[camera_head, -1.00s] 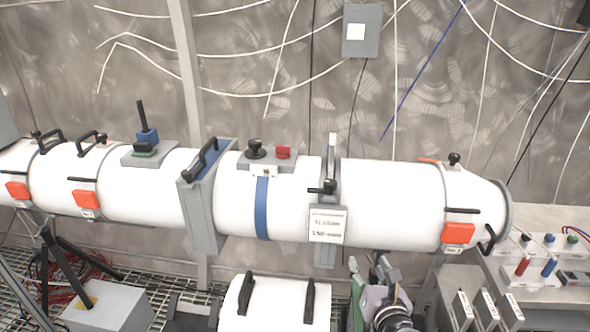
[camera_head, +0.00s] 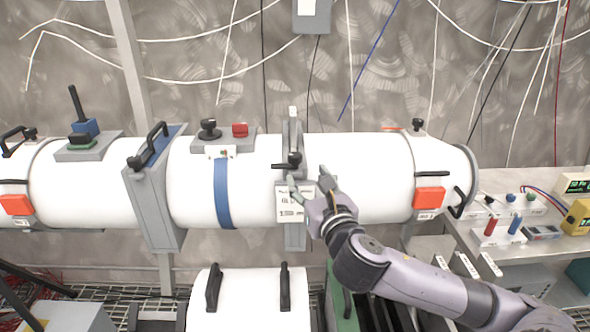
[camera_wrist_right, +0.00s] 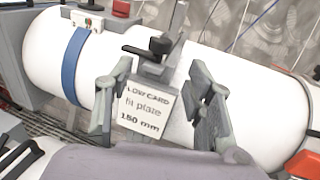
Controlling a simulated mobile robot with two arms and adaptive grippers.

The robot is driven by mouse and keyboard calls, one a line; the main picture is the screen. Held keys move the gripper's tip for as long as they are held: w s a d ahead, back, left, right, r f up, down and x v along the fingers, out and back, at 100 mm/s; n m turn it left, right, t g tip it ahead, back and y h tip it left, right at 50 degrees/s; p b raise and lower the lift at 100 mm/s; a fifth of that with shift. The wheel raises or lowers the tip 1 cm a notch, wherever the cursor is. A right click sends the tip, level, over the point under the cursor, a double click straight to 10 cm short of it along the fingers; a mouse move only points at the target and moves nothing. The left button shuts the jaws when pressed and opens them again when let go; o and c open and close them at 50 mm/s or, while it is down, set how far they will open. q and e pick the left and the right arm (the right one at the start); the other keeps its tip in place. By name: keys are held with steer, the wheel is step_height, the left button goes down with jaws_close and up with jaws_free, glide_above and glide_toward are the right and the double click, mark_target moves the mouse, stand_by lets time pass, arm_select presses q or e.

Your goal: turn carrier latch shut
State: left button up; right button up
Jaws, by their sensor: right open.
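The carrier latch is a black handle with a knob (camera_head: 290,161) on the front of a grey upright carrier (camera_head: 294,235) set in the white tube (camera_head: 365,175). Its bar points left, roughly level, in the head view. In the wrist view the black latch (camera_wrist_right: 150,48) sits above a white printed card (camera_wrist_right: 143,110) on the carrier. My right gripper (camera_head: 309,179) is open and empty in front of the carrier, just below and right of the latch. In the wrist view its fingers (camera_wrist_right: 155,88) stand on either side of the card, and I see no contact with the latch. My left gripper is out of view.
A blue band (camera_head: 222,190) and a grey flange (camera_head: 155,200) with a black handle lie left of the carrier. An orange block (camera_head: 429,198) is on the tube at right. A bench with small instruments (camera_head: 500,235) stands at far right. A shorter white cylinder (camera_head: 250,305) is below.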

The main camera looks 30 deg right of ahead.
mark_target(297, 162)
steer(key=p+x, duration=0.1)
steer(key=x, duration=0.8)
steer(key=shift+w+r, duration=0.1)
steer(key=shift+r, duration=0.05)
steer(key=shift+w, duration=0.3)
jaws_close()
steer(key=shift+p, duration=0.35)
